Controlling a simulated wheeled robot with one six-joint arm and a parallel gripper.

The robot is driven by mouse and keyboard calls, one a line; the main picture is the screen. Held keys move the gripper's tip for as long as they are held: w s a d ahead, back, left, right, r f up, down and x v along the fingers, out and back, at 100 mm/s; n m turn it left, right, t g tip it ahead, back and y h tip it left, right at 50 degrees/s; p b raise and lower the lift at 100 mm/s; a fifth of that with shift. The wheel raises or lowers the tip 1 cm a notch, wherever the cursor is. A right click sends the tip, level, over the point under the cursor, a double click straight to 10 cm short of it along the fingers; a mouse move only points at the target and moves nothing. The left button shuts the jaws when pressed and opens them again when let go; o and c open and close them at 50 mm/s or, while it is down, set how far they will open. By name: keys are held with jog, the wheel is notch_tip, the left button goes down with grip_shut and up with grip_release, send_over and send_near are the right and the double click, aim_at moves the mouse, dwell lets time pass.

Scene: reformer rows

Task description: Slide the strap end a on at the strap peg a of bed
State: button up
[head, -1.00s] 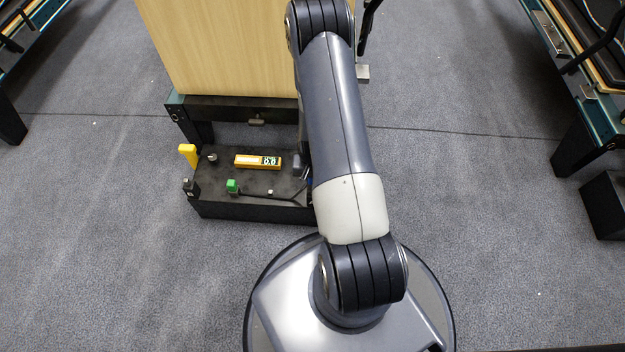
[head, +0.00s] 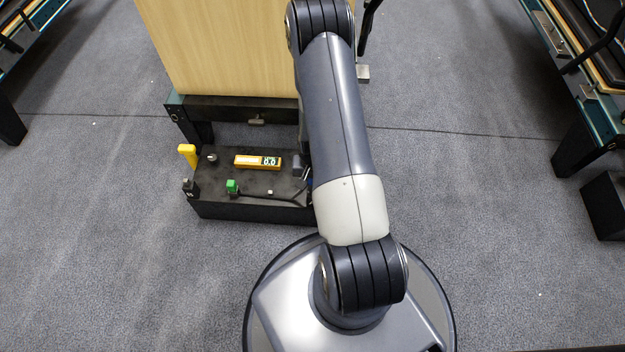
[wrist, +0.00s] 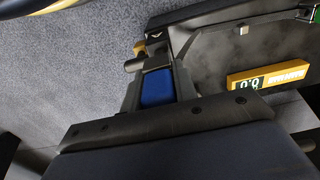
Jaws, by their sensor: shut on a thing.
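In the wrist view my gripper (wrist: 158,62) points away from the camera, its dark fingers either side of a blue piece (wrist: 156,88). It is shut on a piece I take to be strap end a, mostly hidden by the fingers. A thin black strap (wrist: 262,20) runs from the fingertips to the right along the black tray. A small yellow part (wrist: 140,48) and a dark stub lie by the left fingertip; I cannot tell whether the stub is strap peg a. In the head view my arm hides most of the gripper, at the tray's right end.

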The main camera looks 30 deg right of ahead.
aim_at(312, 187)
jog(key=shift+f+b, duration=1.8)
jog(key=shift+f, duration=0.25)
jog(key=o, duration=1.1)
jog(key=shift+r, duration=0.1)
notch_tip(312, 187, up, 11)
jog(key=p, duration=0.4)
notch_tip(312, 187, down, 11)
jog(key=b, duration=0.4)
jog(key=shift+r+p, duration=0.6)
jog(key=shift+p, duration=0.05)
